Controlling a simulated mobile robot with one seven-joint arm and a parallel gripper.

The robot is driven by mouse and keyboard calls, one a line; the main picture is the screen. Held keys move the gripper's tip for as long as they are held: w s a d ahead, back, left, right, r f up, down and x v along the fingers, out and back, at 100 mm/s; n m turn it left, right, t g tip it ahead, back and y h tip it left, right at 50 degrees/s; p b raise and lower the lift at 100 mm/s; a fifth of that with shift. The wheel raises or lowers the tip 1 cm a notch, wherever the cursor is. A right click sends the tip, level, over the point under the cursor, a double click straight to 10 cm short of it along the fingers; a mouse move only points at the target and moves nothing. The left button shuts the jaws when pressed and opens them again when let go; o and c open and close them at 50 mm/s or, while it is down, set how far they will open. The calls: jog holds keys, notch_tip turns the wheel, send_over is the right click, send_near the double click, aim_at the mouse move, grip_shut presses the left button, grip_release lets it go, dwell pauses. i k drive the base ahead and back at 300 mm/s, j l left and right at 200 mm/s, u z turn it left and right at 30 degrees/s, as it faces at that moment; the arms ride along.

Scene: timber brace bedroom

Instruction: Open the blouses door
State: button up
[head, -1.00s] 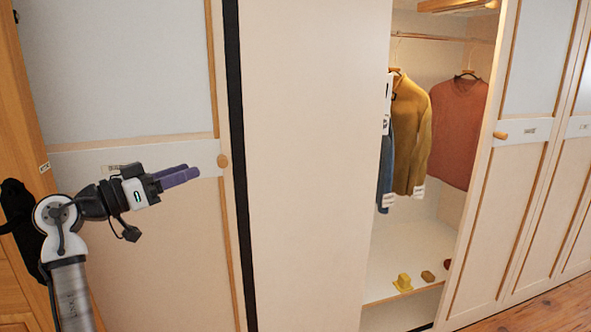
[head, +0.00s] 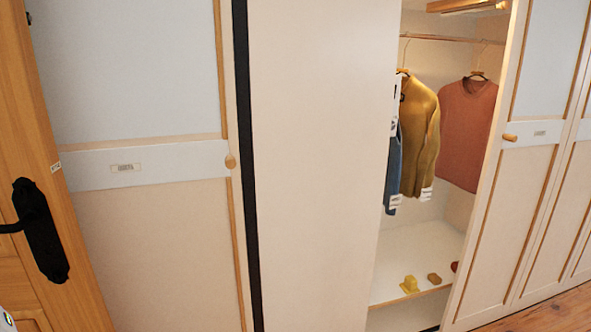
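A closed cream wardrobe door (head: 150,230) with a pale upper panel stands at the left. It has a round wooden knob (head: 231,162) at its right edge and a small label (head: 125,168), too small to read. Another wardrobe door (head: 505,200) at the right, with a wooden knob (head: 510,137) and a label (head: 540,133) also unreadable, borders an open compartment. I cannot tell which one is labelled blouses. My gripper's fingers are out of view; only a small white piece of my arm shows at the lower left edge.
The open compartment holds a mustard sweater (head: 418,135), a rust sweater (head: 467,135) and a blue garment (head: 394,170). Small items lie on its shelf (head: 420,250). A wooden door with a black handle (head: 40,230) stands at far left. Wooden floor shows at lower right.

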aim_at(548, 50)
jog(key=i+l+u, duration=0.3)
jog(key=l, duration=1.7)
jog(key=l+u, duration=0.25)
jog(key=l, duration=1.75)
